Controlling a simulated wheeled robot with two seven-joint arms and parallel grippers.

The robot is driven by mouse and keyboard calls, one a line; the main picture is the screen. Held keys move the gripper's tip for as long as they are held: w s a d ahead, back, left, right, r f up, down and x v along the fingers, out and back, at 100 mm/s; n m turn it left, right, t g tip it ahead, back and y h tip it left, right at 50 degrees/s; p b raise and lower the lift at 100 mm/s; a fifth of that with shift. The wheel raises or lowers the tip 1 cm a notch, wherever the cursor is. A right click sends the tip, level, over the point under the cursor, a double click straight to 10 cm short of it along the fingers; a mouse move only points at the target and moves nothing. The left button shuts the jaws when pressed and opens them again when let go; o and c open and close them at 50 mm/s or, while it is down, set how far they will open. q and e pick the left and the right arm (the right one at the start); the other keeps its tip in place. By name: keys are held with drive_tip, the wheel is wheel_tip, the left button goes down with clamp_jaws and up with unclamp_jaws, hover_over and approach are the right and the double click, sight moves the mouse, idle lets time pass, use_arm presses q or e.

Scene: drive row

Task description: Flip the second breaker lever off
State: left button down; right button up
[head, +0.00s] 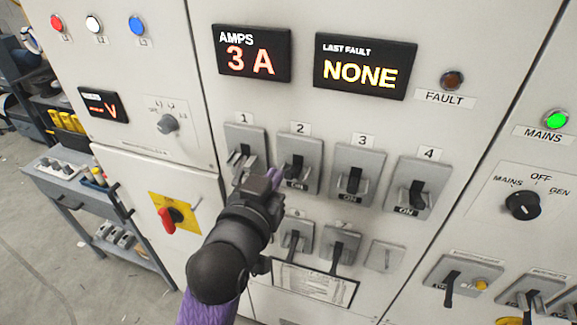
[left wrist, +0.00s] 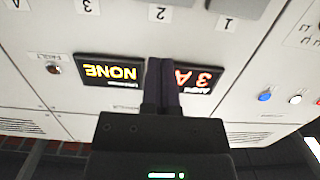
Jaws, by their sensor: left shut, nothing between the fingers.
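The second breaker (head: 300,164) is a grey plate with a black lever, under the label 2 on the cabinet front. Its black lever (head: 297,172) sits low, by the ON mark. My left gripper (head: 273,178) is shut and empty, just left of the second breaker's lower part and overlapping the foot of breaker 1 (head: 245,140). Whether it touches the lever cannot be told. In the left wrist view, upside down, the shut fingers (left wrist: 161,82) point toward the label 2 (left wrist: 160,14); the levers are out of that frame. My right gripper is not in view.
Breakers 3 (head: 353,175) and 4 (head: 417,187) stand close to the right, with levers by ON marks. Lower switches (head: 340,243) and a paper holder (head: 313,281) are below. A red rotary handle (head: 167,220) is at left. The displays above read 3 A and NONE.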

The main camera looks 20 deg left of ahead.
use_arm(q)
drive_tip(key=p, duration=0.1)
hover_over(289, 171)
drive_tip(key=shift+s+d+f, duration=0.15)
drive_tip(key=shift+d+f, duration=0.05)
drive_tip(key=shift+f, duration=0.15)
drive_tip(key=f, duration=0.3)
drive_tip(key=shift+s+f+p, duration=0.1)
drive_tip(key=shift+s+p, duration=0.25)
drive_tip(key=shift+s, duration=0.05)
drive_tip(key=shift+s+f, duration=0.2)
drive_tip(key=shift+f, duration=0.15)
